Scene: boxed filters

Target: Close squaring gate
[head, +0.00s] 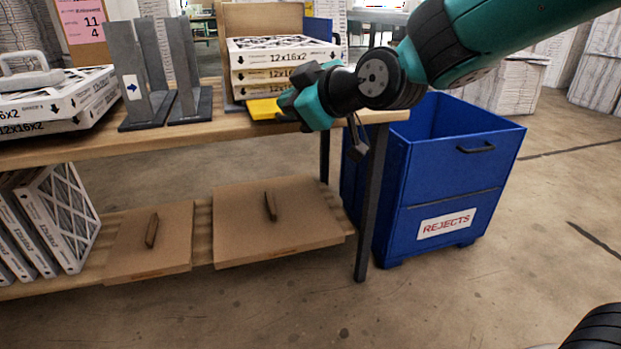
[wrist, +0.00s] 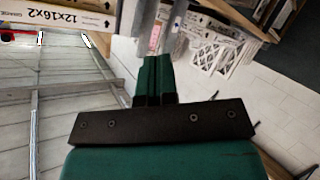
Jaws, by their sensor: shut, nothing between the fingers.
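A stack of white filter boxes marked 12x16x2 (head: 282,58) sits at the right end of the tabletop, in front of a wooden panel (head: 262,17). A blue panel (head: 319,30) stands at the stack's back right, and a yellow plate (head: 263,109) lies at its front foot. I cannot tell which of these is the squaring gate. My gripper (head: 284,107) is at the front right of the stack, beside the yellow plate; contact cannot be told. In the wrist view its fingers (wrist: 155,78) are together and empty, with a 12x16x2 box (wrist: 65,17) at upper left.
Grey upright plates (head: 150,75) stand left of the stack on the wooden table (head: 225,130). More filter boxes (head: 55,105) lie at far left. A blue REJECTS bin (head: 445,190) stands at the table's right end. Two brown lids with handles (head: 290,225) lie on the lower shelf.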

